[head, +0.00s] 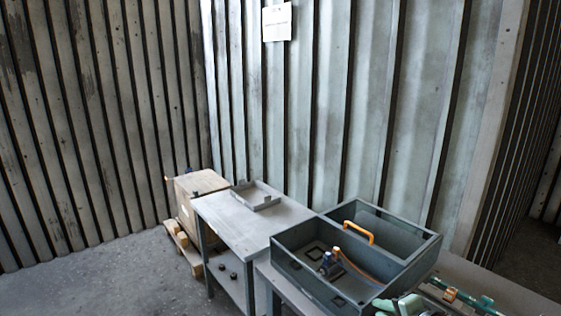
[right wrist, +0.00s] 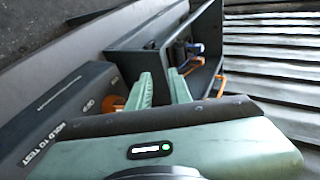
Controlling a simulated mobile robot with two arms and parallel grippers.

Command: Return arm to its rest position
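My right gripper (right wrist: 163,88) shows in the right wrist view with its two pale green fingers apart and nothing visible between them. The grey crate (right wrist: 130,62) lies beyond the fingertips. In the head view, pale green parts (head: 402,306), likely of my right gripper, show at the bottom edge in front of the crate (head: 318,288); the fingers are not clear there. My left gripper is in neither view.
A box marked "HOLD TO TEST" (right wrist: 60,115) sits left of my right gripper.

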